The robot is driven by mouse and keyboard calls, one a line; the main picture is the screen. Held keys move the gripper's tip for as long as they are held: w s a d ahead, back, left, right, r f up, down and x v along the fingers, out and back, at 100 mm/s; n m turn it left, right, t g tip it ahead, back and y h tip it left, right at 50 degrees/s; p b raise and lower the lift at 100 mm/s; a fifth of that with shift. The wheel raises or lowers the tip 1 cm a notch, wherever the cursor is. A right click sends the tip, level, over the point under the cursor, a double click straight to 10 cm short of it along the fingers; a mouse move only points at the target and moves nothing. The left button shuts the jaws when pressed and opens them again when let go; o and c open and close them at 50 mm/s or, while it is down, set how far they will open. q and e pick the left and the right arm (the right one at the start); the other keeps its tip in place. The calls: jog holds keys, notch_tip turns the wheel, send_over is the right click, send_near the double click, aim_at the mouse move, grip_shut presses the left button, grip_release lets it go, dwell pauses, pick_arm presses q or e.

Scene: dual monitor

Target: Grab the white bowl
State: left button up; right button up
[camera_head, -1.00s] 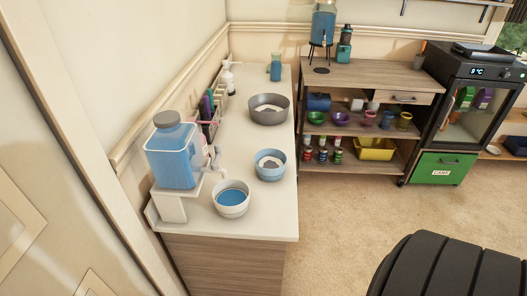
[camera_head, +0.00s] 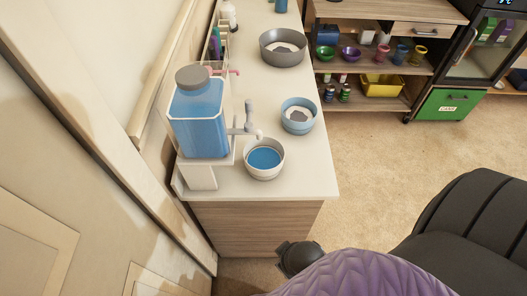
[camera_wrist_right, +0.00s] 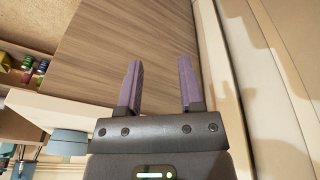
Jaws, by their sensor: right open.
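The white bowl (camera_head: 264,159) stands upright near the front end of the white counter, with blue liquid inside. It sits beside the water dispenser (camera_head: 199,117), just in front of its tap. My right gripper (camera_wrist_right: 158,84) shows in the right wrist view with its two purple fingers apart and nothing between them. Wood panelling and the counter's edge lie beyond the fingers. In the head view a purple and black part of my arm shows at the bottom, below the counter, and its fingers are not visible. My left gripper is not in view.
A blue bowl (camera_head: 298,116) stands close behind the white bowl, and a grey bowl (camera_head: 283,48) is farther back on the counter (camera_head: 305,181). A black padded seat (camera_head: 470,225) is at the lower right. Carpet (camera_head: 390,165) is clear between counter and shelf.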

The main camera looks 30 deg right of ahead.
jog(key=w+d+r+m+t+h, duration=0.1)
jog(key=w+d+r+t, duration=0.15)
jog(key=w+r, duration=0.35)
jog(key=t+y, duration=0.1)
jog(key=t, duration=0.7)
send_near(249, 165)
jog(key=shift+m+y, duration=0.3)
jog(key=b+x, duration=0.1)
jog(key=x, duration=0.2)
jog(key=b+x, duration=0.1)
jog(key=x, duration=0.2)
jog(key=b+x, duration=0.1)
jog(key=x, duration=0.2)
jog(key=shift+w+d+f, duration=0.1)
jog(key=shift+w+d, duration=0.1)
jog(key=shift+d, duration=0.1)
jog(key=shift+w+f, duration=0.1)
jog(key=shift+w, duration=0.2)
jog(key=c, duration=0.6)
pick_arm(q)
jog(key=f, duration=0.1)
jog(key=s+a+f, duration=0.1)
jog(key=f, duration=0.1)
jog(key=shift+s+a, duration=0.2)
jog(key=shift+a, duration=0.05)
pick_arm(e)
grip_shut()
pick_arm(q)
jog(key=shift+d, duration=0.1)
